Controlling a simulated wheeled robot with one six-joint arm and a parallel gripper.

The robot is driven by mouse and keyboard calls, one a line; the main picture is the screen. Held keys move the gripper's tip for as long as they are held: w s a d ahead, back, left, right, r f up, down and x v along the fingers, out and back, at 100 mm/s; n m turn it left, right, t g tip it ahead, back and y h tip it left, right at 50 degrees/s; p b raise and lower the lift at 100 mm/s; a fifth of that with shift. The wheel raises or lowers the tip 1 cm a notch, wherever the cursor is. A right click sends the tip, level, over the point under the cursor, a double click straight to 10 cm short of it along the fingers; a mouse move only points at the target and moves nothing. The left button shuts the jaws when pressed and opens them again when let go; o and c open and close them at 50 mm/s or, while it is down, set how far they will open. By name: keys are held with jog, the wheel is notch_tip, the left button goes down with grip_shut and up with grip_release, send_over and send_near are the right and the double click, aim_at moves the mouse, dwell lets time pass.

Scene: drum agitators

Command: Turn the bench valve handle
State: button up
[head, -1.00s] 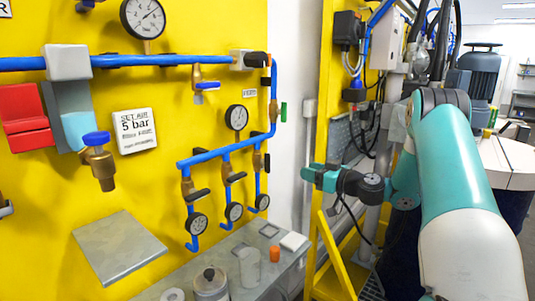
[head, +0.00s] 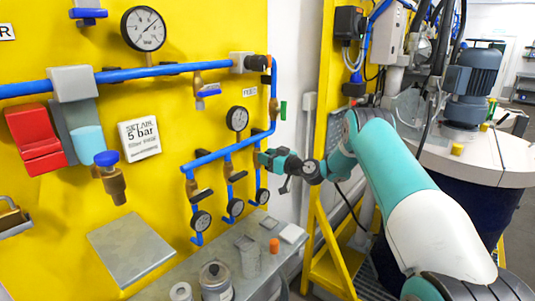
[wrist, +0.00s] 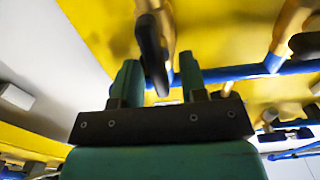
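Three small brass valves with black lever handles hang in a row from the blue pipe (head: 228,150), above gauges over the grey bench. In the head view the left black handle (head: 201,195) and middle black handle (head: 238,176) show; my gripper hides most of the right valve. My gripper (head: 262,158) is level with that right valve. In the wrist view my gripper (wrist: 160,80) is open, its two green fingers apart. A black valve handle (wrist: 152,50) on a brass body reaches down into the gap between them. Contact with the fingers cannot be told.
The grey bench (head: 165,290) below holds a metal pot (head: 215,280), a clear cylinder (head: 248,256) and an orange cap (head: 274,245). A yellow frame (head: 330,250) stands right of the panel. A blue-handled valve (head: 108,170) is further left.

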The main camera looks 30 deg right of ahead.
grip_shut()
jog(key=shift+w+f+m+b, duration=0.1)
jog(key=shift+m+b, duration=0.2)
jog(key=shift+b, duration=0.2)
jog(key=m+b, duration=0.2)
jog(key=b, duration=0.1)
jog(key=shift+d+f+b, duration=0.2)
jog(key=shift+b, duration=0.15)
jog(key=m+b, duration=0.2)
jog(key=m, duration=0.3)
jog(key=d+m+b, duration=0.1)
jog(key=m+b, duration=0.1)
jog(key=m, duration=0.3)
jog(key=f+m+b, duration=0.1)
jog(key=m, duration=0.4)
jog(key=shift+w+d+f+b, duration=0.15)
jog(key=shift+w+b, duration=0.1)
jog(key=shift+b, duration=0.15)
jog(key=shift+m, duration=0.3)
